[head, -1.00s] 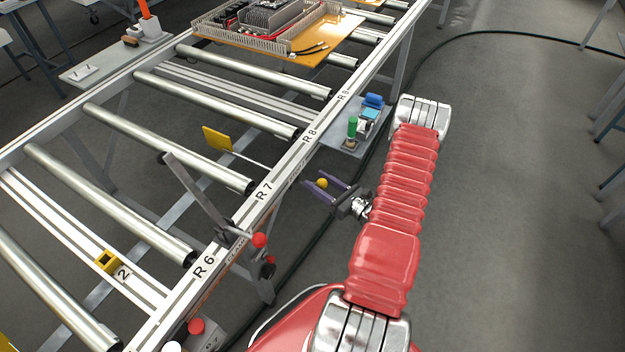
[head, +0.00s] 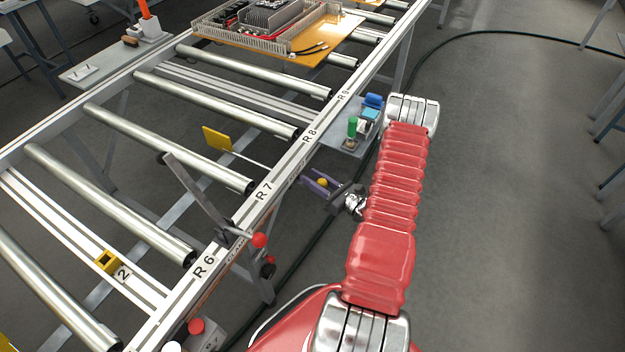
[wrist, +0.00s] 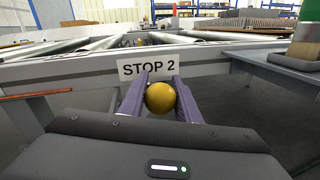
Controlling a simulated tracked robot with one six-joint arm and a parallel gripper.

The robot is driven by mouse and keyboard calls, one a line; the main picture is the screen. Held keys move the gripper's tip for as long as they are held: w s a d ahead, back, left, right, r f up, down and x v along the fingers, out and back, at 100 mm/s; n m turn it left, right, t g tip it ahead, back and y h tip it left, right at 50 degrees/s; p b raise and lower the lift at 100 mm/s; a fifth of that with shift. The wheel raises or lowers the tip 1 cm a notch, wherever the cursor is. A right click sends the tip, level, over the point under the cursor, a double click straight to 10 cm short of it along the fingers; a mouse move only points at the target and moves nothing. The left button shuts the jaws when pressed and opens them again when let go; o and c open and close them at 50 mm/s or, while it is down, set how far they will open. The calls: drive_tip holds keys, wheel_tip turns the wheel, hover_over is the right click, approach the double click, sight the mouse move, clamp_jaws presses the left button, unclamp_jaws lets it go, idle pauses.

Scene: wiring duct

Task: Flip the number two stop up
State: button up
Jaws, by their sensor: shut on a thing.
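A yellow ball knob (head: 322,182) is between the purple fingers of my gripper (head: 317,181), just outside the near rail. The wrist view shows the yellow ball (wrist: 160,97) close up, with the fingers of my gripper (wrist: 161,92) shut on it from both sides. A white "STOP 2" label (wrist: 147,66) is on the rail directly behind it. A yellow plate (head: 216,138) stands between the rollers on a thin rod that runs towards the rail near R7. The join between the knob and the rod is hidden.
The near rail (head: 285,160) with its R labels lies just left of my gripper. A lever with a red ball (head: 260,240) is below left. A small shelf with a green cylinder (head: 352,127) is close above.

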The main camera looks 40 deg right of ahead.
clamp_jaws()
drive_tip(key=shift+s+d+f, duration=0.1)
drive_tip(key=shift+s+f, duration=0.15)
drive_tip(key=shift+f, duration=0.35)
drive_tip(key=shift+s+d+f, duration=0.1)
drive_tip(key=shift+s+f, duration=0.1)
drive_tip(key=shift+f, duration=0.35)
drive_tip(key=shift+d+r, duration=0.1)
idle(0.3)
drive_tip(key=o, duration=0.5)
unclamp_jaws()
drive_tip(key=shift+o, duration=1.3)
